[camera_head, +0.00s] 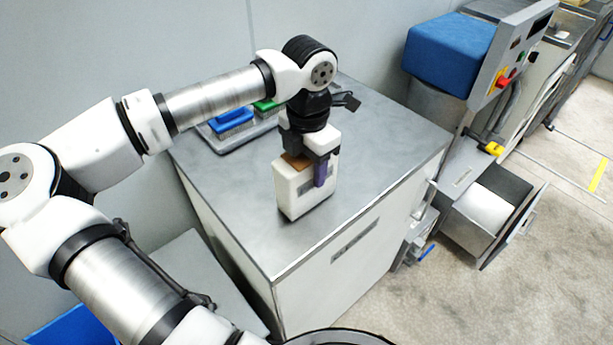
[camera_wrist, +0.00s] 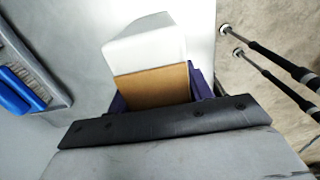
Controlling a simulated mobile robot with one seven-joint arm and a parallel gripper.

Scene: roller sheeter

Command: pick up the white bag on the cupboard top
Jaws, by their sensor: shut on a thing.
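The white bag (camera_head: 303,190) is a small upright block with a brown band at its top, on or just above the grey cupboard top (camera_head: 385,135); I cannot tell whether its base touches. My gripper (camera_head: 308,168) points down over the bag, its purple fingers shut on its upper part. In the wrist view the white bag (camera_wrist: 146,45) and its brown part sit between the purple fingers of my gripper (camera_wrist: 155,90). The far finger is mostly hidden in the head view.
A grey tray (camera_head: 240,140) with a blue item (camera_head: 231,118) and a green item (camera_head: 266,104) stands behind on the cupboard top. A machine with a blue cover (camera_head: 447,52) and an open drawer (camera_head: 487,208) is at the right. The cupboard top right of the bag is clear.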

